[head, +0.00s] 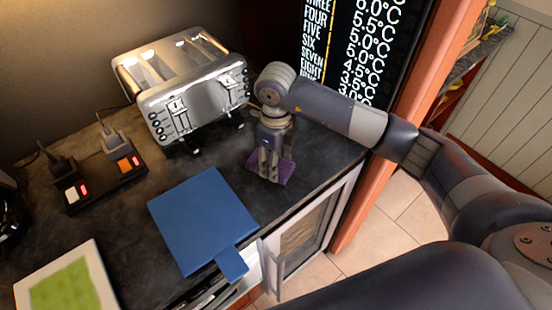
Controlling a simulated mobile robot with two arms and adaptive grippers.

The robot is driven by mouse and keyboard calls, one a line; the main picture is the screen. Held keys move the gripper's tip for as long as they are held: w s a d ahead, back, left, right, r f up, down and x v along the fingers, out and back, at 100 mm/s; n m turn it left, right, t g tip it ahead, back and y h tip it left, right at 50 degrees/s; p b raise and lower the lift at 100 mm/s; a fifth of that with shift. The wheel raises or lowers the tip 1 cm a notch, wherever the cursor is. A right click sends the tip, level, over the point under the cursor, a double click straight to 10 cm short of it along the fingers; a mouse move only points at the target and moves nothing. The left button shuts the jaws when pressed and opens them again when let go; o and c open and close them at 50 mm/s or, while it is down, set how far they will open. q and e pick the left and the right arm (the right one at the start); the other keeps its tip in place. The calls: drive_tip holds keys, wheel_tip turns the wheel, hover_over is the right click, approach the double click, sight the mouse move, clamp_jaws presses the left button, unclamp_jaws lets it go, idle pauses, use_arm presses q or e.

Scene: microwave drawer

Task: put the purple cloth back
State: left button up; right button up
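The purple cloth (285,172) lies on the dark countertop, to the right of the blue board and in front of the toaster. My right gripper (269,174) points down at the cloth with its fingers at or just over its left part. The fingers cover some of the cloth. A narrow gap seems to show between the fingers, but I cannot tell whether cloth is pinched between them. My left gripper is not in view.
A steel toaster (190,88) stands behind the cloth. A blue board (203,220) lies on the counter (125,205). A power strip (100,185) with plugs is at left, a green-and-white board (68,284) at front left. An open door (305,240) stands below the counter's front edge.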

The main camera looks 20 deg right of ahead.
drive_tip(key=o, duration=1.2)
drive_tip(key=shift+f, duration=0.1)
drive_tip(key=shift+r, duration=0.55)
wheel_tip(320, 180, up, 11)
drive_tip(key=b, duration=0.2)
drive_tip(key=shift+r+b, duration=0.15)
drive_tip(key=shift+b, duration=0.15)
drive_tip(key=shift+s, duration=0.1)
